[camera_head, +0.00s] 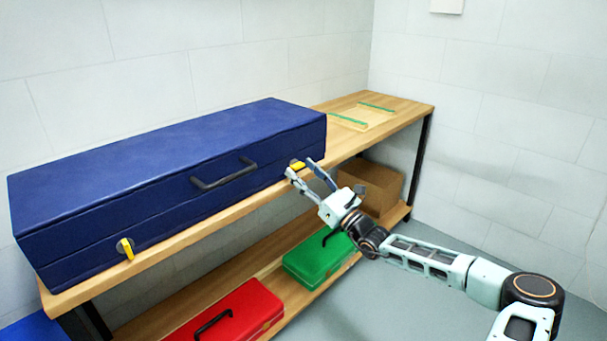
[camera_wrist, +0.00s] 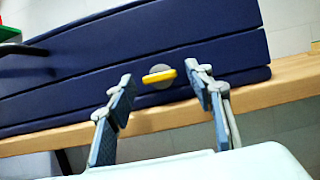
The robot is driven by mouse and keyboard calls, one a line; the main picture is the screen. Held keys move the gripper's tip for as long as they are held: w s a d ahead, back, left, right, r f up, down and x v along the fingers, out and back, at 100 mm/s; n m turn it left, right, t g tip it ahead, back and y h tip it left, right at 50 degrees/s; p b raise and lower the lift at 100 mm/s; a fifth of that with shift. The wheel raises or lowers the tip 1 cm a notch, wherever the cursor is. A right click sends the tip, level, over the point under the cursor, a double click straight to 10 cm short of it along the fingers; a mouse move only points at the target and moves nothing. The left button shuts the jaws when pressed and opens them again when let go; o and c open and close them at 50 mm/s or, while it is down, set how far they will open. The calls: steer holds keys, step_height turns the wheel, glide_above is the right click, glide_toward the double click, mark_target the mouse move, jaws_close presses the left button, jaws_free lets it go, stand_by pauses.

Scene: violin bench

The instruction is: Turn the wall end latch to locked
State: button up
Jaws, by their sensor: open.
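A long dark blue case (camera_head: 170,160) lies closed on a wooden bench. At the right end of its front face, nearer the right wall, is a latch with a yellow lever (camera_head: 297,163) on a grey disc. In the wrist view this latch (camera_wrist: 158,76) shows its lever lying nearly level, roughly along the case's length. My gripper (camera_head: 301,167) is open in front of it. In the wrist view its fingers (camera_wrist: 160,84) stand either side of the latch, and I see no contact. A second yellow latch (camera_head: 126,248) is at the left end, its lever more upright.
A black handle (camera_head: 224,174) sticks out mid-front of the case. The bench top (camera_head: 400,108) is mostly clear to the right, with a pale green-edged piece (camera_head: 350,118). A red case (camera_head: 235,315), a green case (camera_head: 318,258) and a cardboard box (camera_head: 372,186) stand on the lower shelf.

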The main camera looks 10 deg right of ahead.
steer(key=shift+c, duration=0.7)
steer(key=c, duration=1)
steer(key=shift+n, duration=0.4)
steer(key=n+g+y, duration=0.1)
steer(key=n, duration=0.1)
steer(key=n+g+y+p, duration=0.1)
steer(key=n, duration=0.1)
steer(key=shift+r, duration=0.1)
steer(key=n+g, duration=0.2)
steer(key=n, duration=0.4)
steer(key=n+g, duration=0.2)
steer(key=n, duration=0.3)
steer(key=n+g, duration=0.2)
steer(key=n, duration=0.4)
steer(key=shift+w+d+r+n+g, duration=0.25)
steer(key=shift+d+r+n+g, duration=0.05)
steer(key=shift+d, duration=0.1)
